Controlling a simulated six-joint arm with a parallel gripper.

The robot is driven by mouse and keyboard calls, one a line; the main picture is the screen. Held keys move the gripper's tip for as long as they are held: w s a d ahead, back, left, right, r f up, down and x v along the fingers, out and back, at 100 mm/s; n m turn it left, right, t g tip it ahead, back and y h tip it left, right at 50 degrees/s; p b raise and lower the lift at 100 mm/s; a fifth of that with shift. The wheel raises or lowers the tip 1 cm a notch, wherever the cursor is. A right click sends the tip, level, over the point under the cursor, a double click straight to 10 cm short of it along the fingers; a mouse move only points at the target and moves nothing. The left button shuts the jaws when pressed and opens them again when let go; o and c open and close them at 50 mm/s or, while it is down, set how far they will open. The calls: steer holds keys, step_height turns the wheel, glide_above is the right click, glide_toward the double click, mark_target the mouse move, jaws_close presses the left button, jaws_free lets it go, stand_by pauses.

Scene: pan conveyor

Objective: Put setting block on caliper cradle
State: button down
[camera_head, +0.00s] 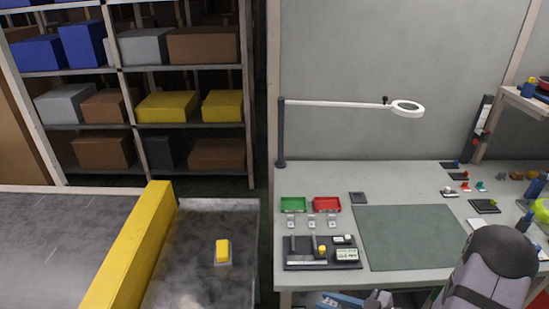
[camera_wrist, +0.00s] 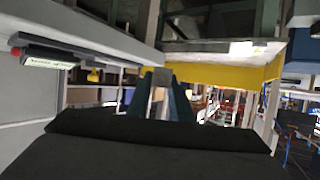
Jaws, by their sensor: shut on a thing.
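A small grey metallic block (camera_wrist: 161,82) sits between the dark fingers of my gripper (camera_wrist: 160,92) in the wrist view; it looks like the setting block. My gripper is shut on it. In the head view a grey and black part of my arm (camera_head: 495,265) is at the lower right, in front of the bench. The block cannot be made out there. A dark base (camera_head: 322,267) with a silver caliper-like strip, a yellow knob and small display units lies at the bench's front left; it seems to be the caliper cradle. The block appears apart from it.
The bench (camera_head: 390,180) has a green mat (camera_head: 415,235), a green bin (camera_head: 292,204) and a red bin (camera_head: 327,204). A lamp (camera_head: 407,108) overhangs it. Left is a grey tray (camera_head: 190,270) holding a yellow block (camera_head: 222,249), beside a yellow rail (camera_head: 130,250).

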steer(key=shift+a+f, duration=0.15)
steer(key=shift+a, duration=0.15)
steer(key=a+f+n+g+b, duration=0.2)
steer(key=a+n+g+b, duration=0.1)
steer(key=a, duration=0.7)
steer(key=s+a+f+n+g+y+b, duration=0.1)
steer(key=a+f+n+g+b, duration=0.1)
steer(key=a+b, duration=0.4)
steer(key=a+f+n+g+y+b, duration=0.1)
steer(key=a+n+g+b, duration=0.3)
steer(key=a, duration=1.1)
steer(key=shift+s+a+f+g, duration=0.2)
steer(key=shift+s+f+g, duration=0.25)
steer(key=shift+g, duration=0.35)
steer(key=shift+t, duration=0.3)
steer(key=w+a, duration=0.1)
steer(key=w+a+r+b, duration=0.1)
steer(key=a, duration=0.1)
steer(key=w+a+r, duration=0.1)
steer(key=shift+a, duration=0.2)
steer(key=w+r+m+t, duration=0.4)
steer(key=w+m+t, duration=0.2)
steer(key=w, duration=0.6)
steer(key=shift+w+d+m+t+h, duration=0.2)
steer(key=shift+d+m+t+h, duration=0.1)
steer(key=shift+t, duration=0.5)
steer(key=shift+f, duration=0.1)
